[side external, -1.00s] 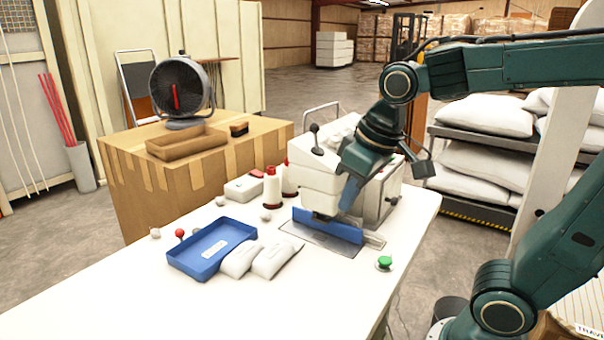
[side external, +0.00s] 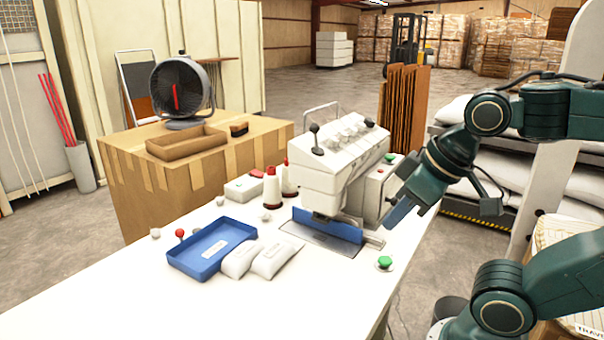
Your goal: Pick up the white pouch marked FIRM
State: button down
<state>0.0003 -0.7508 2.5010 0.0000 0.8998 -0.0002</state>
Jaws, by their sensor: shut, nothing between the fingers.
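Two white pouches lie side by side on the white table, the left pouch (side external: 240,259) beside the blue tray and the right pouch (side external: 276,258) just right of it. Both carry small dark markings too small to read, so I cannot tell which says FIRM. The blue tray (side external: 185,263) has a white label inside and holds no pouch. My gripper (side external: 393,222) is shut and empty, in the air right of the white machine, well away from the pouches.
The white machine (side external: 335,160) with a blue front plate stands behind the pouches. A green button (side external: 384,262) sits near the table's right edge. Two bottles (side external: 271,187) with red tops and small pale balls stand behind. The table's front left is clear.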

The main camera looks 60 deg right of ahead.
jog(key=c, duration=2.2)
grip_release()
jog(key=shift+c, duration=1.3)
grip_release()
jog(key=m+g, duration=0.6)
jog(key=m, duration=1.6)
send_over(278, 244)
notch_tip(278, 244, down, 5)
jog(key=shift+w+d+f, duration=0.1)
jog(key=shift+f, duration=4.25)
jog(key=shift+f, duration=0.1)
